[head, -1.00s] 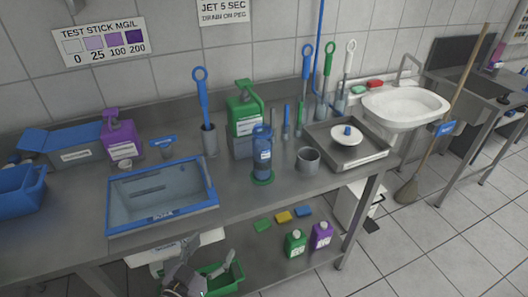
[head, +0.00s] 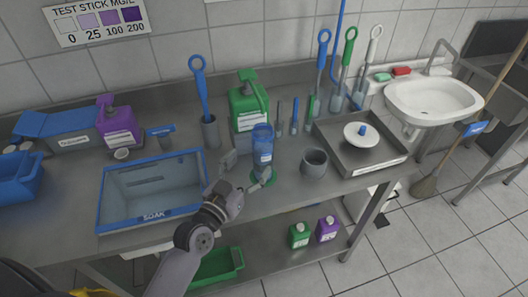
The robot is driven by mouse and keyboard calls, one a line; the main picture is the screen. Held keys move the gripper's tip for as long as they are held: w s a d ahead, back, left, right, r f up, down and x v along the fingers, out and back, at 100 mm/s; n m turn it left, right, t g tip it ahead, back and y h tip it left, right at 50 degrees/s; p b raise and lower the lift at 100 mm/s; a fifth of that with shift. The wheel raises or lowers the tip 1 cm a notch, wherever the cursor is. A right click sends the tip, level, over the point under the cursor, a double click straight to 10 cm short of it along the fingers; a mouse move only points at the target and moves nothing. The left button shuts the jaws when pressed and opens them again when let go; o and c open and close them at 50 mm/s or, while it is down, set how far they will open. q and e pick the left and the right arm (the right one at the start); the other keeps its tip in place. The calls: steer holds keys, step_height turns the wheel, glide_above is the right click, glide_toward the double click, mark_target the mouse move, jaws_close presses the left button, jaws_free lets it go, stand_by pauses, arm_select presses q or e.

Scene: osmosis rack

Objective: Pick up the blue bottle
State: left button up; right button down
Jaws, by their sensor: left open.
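The bottle's lower part is partly hidden. My right gripper is not in view.
A grey cup (head: 314,163) stands close to the bottle's right. The blue-rimmed soak basin (head: 150,218) is to the left. Behind stand a green pump bottle (head: 247,105) and a grey holder (head: 211,132) with a blue brush. A steel tray (head: 390,160) is at the right.

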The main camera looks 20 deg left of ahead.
mark_target(257, 154)
arm_select(q)
steer(key=shift+w+d+r, duration=0.1)
steer(key=shift+w+d, duration=0.05)
steer(key=shift+w, duration=1.05)
steer(key=shift+w+d+r+p, duration=0.15)
steer(key=shift+w+p, duration=0.2)
steer(key=shift+p, duration=0.1)
steer(key=w, duration=0.1)
steer(key=w+d+p, duration=0.1)
steer(key=w, duration=0.1)
steer(key=shift+w+r, duration=0.1)
steer(key=shift+w, duration=0.2)
steer(key=shift+w+d, duration=0.1)
steer(key=shift+w, duration=0.25)
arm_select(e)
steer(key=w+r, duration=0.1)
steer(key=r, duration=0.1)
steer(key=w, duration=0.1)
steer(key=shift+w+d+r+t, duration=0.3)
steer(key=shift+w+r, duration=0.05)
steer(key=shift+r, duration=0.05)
arm_select(q)
steer(key=shift+s, duration=0.1)
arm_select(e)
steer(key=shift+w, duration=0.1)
arm_select(q)
steer(key=c, duration=1.3)
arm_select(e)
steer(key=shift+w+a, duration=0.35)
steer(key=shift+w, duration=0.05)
